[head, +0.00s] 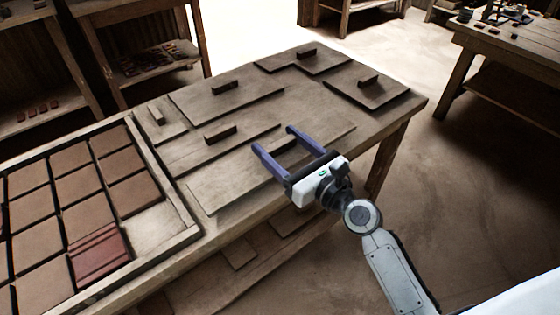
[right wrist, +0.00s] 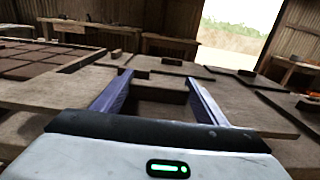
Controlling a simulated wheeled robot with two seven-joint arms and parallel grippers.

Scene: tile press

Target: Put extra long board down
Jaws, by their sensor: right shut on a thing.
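The extra long board (head: 225,192) is a flat grey-brown wooden plank at the table's front edge, below the other boards. My right gripper (head: 273,138) is over its middle and is shut on the board's handle. In the right wrist view the dark handle block (right wrist: 155,112) shows between the two purple fingers. The board looks level and lies very low over the tabletop; I cannot tell whether it touches. My left gripper is not in view.
Other boards with handles lie on the table: a long one (head: 195,155), a wide one (head: 200,105), a notched one (head: 325,65) and a right-hand one (head: 390,92). A framed tray (head: 180,215) of clay tiles stands at left. Bare tabletop (head: 310,100) shows between boards.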

